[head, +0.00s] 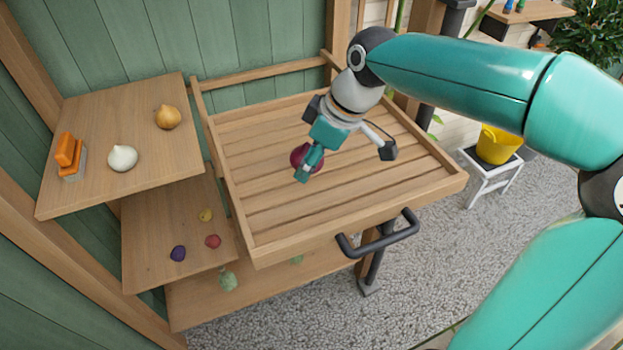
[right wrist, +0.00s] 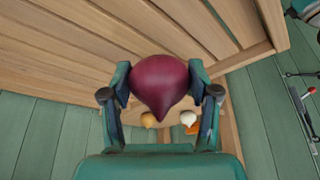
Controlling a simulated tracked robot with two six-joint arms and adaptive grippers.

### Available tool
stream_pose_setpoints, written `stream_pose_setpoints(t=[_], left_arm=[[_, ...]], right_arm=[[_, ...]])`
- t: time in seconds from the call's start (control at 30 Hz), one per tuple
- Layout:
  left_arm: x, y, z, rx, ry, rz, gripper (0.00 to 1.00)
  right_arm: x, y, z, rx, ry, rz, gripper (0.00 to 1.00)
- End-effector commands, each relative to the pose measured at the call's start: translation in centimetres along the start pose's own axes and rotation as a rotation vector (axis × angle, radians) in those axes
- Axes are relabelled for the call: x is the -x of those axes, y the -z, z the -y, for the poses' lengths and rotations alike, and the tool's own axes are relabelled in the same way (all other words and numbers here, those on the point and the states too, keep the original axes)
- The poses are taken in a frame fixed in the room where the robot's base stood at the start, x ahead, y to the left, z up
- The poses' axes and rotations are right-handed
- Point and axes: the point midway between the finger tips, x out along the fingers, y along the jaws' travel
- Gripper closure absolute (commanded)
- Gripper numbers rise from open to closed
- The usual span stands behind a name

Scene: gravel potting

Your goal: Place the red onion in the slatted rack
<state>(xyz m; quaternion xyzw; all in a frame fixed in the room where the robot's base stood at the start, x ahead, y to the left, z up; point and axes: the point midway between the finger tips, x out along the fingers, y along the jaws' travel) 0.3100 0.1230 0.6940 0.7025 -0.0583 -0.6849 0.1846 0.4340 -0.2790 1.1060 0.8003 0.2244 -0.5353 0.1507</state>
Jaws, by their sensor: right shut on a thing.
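The red onion (head: 299,154) is dark purple-red and shows partly behind my right gripper (head: 306,166) in the head view. In the right wrist view the onion (right wrist: 160,86) sits between the two fingers of my right gripper (right wrist: 160,95), which is shut on it. The slatted rack (head: 354,207) is a wooden tray with slats and a raised rim. The onion and gripper are over the slats in the head view; I cannot tell whether the onion touches them. My left gripper is not in view.
A shelf at left (head: 85,193) holds a yellow onion (head: 167,117), a white onion (head: 122,158) and an orange item (head: 69,152). A lower shelf (head: 150,225) bears several small vegetables. A black handle (head: 380,240) juts from the rack's front. The slats around the gripper are clear.

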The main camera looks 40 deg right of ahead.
Motion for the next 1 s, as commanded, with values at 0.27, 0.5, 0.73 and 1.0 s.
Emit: stream_pose_setpoints(t=[0.27,0.5,0.73,1.0], left_arm=[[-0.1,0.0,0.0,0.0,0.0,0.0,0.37],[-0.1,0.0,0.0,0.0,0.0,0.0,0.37],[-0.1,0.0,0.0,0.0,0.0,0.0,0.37],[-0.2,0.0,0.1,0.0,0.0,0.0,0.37]], right_arm=[[-2.2,-0.9,0.0,0.0,0.001,0.002,0.77],[-4.9,-2.0,0.0,-0.001,0.001,0.0,0.77],[-5.0,-2.1,0.0,0.0,-0.001,-0.001,0.77],[-5.2,-2.2,0.0,-0.001,-0.001,-0.001,0.18]])
